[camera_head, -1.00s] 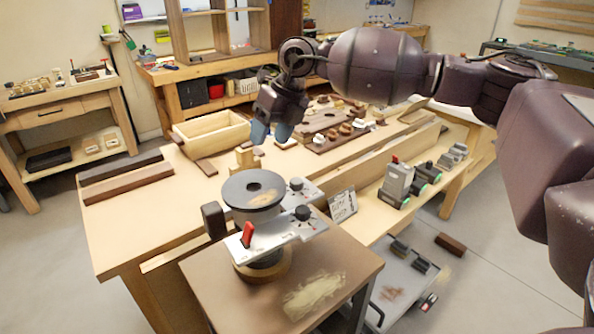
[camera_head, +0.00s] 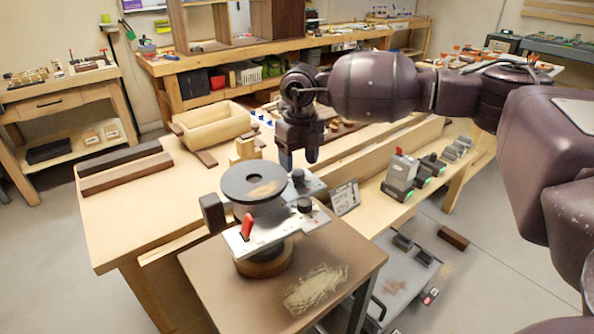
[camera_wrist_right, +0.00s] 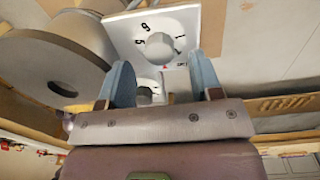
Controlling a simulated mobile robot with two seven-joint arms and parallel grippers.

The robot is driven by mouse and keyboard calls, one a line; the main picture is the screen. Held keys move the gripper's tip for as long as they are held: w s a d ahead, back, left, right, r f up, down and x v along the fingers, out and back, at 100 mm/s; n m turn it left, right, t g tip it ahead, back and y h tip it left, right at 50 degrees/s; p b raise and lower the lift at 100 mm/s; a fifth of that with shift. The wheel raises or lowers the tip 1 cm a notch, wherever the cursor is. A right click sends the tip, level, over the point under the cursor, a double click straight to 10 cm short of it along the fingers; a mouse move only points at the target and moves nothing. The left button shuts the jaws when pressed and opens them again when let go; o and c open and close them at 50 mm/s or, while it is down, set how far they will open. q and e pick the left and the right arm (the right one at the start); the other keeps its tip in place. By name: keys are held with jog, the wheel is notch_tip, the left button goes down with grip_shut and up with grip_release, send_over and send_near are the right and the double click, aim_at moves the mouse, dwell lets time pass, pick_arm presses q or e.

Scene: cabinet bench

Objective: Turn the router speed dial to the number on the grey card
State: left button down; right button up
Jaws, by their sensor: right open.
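The router (camera_head: 252,225) stands on the small table, with a dark round disc (camera_head: 240,184) on top and a red lever (camera_head: 247,224). Two dark knobs show on silver plates, a rear one (camera_head: 298,177) and a front one (camera_head: 305,205). A small grey card (camera_head: 345,198) stands to their right, its print too small to read. My right gripper (camera_head: 299,162) is open and points down above the rear knob. In the right wrist view a numbered dial (camera_wrist_right: 158,47) lies between and beyond its blue fingers, apparently untouched; a second dial (camera_wrist_right: 148,90) is partly hidden. My left gripper is out of view.
A wooden box (camera_head: 212,127) and dark wood bars (camera_head: 125,172) lie on the bench. Grey blocks (camera_head: 401,174) stand on the bench's right ledge. A grey cart (camera_head: 400,280) sits below right. The disc is close beside the gripper.

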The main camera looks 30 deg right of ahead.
aim_at(298, 171)
jog(key=shift+f, duration=1.55)
jog(key=c, duration=0.9)
